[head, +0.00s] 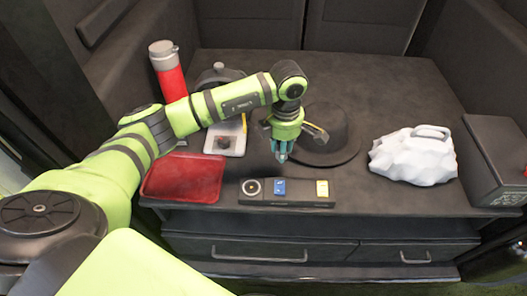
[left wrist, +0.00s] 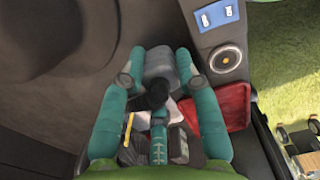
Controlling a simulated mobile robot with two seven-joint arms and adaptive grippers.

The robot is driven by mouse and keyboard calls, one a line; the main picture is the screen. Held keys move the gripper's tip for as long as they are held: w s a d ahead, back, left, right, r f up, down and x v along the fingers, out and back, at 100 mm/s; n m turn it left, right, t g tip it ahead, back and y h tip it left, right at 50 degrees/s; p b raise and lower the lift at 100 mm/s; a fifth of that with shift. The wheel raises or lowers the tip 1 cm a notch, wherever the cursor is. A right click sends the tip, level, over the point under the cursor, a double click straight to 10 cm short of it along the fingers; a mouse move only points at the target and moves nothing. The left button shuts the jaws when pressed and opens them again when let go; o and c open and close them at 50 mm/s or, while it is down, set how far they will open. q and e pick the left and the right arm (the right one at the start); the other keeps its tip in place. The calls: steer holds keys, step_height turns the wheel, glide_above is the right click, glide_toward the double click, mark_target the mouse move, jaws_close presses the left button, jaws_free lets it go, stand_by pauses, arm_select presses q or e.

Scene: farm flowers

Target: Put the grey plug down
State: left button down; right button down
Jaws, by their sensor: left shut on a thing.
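My left gripper (head: 281,155) hangs fingers down above the bench, just behind the dark panel (head: 300,201) at its front edge. In the left wrist view its teal fingers (left wrist: 162,70) are closed on the grey plug (left wrist: 160,60), a short grey cylinder with a darker end. In the head view the plug is too small and covered to make out. My right gripper is in neither view.
A red tray (head: 184,178) lies left of the panel. A black hat (head: 335,150) lies behind and right of the gripper. A red flask (head: 168,72) stands back left. Bench between hat and jug is clear.

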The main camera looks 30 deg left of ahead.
arm_select(q)
glide_above(264, 164)
steer(key=f, duration=0.3)
steer(key=shift+d+p, duration=0.35)
steer(key=shift+a+f, duration=0.35)
steer(key=shift+f, duration=0.05)
step_height(264, 164, down, 3)
steer(key=shift+f+p, duration=0.15)
steer(key=shift+p, duration=0.25)
steer(key=shift+f, duration=0.2)
steer(key=shift+w+f+b, duration=0.1)
steer(key=shift+f+b, duration=0.55)
steer(key=shift+b, duration=0.05)
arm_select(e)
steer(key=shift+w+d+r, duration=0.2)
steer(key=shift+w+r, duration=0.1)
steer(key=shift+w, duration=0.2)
arm_select(q)
steer(key=c, duration=0.9)
jaws_free()
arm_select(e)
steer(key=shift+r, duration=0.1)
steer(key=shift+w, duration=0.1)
arm_select(q)
steer(key=shift+r, duration=0.1)
